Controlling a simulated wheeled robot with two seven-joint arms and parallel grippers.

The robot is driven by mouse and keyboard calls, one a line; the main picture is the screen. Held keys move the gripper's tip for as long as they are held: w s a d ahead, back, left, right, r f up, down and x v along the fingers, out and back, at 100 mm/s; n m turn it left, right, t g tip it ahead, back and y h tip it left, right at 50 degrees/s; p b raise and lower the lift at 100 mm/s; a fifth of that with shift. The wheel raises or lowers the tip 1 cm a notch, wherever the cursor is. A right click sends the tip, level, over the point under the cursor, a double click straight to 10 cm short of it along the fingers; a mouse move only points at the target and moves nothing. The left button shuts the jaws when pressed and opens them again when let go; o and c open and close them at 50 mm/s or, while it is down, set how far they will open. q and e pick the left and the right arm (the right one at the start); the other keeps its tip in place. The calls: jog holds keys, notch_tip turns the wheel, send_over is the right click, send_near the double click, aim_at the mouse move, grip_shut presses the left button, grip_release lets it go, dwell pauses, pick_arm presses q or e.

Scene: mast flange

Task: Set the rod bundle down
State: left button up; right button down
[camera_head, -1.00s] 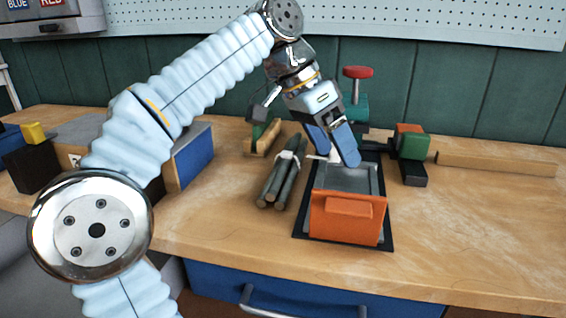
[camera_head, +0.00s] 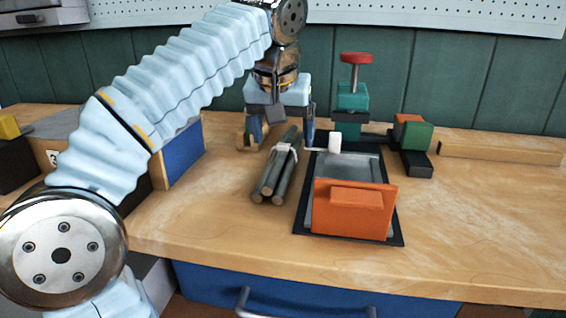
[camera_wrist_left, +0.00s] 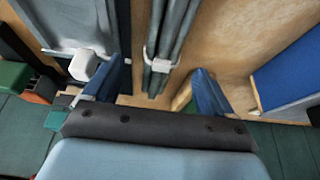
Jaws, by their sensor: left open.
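The rod bundle (camera_head: 277,172) is several dark grey-green rods tied with a pale band. It lies on the wooden bench, just left of the black-edged tray. My left gripper (camera_head: 283,138) is open above the far end of the bundle, one finger on each side. In the left wrist view the bundle (camera_wrist_left: 170,40) runs between the spread fingers of the gripper (camera_wrist_left: 152,88), and both fingers appear apart from it. My right gripper is not in view.
The tray (camera_head: 299,222) with an orange block (camera_head: 352,210) stands right of the bundle. A green vise-like tool with a red knob (camera_head: 356,58) stands behind. A blue-sided box (camera_head: 184,152) is at left. Bench front (camera_head: 210,238) is clear.

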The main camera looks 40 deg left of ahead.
aim_at(282, 150)
pick_arm(q)
jog(key=b+x, duration=0.1)
jog(key=x, duration=0.4)
jog(key=shift+a+f, duration=0.1)
jog(key=shift+a, duration=0.1)
jog(key=c, duration=1.4)
grip_shut()
jog(key=shift+r, duration=0.2)
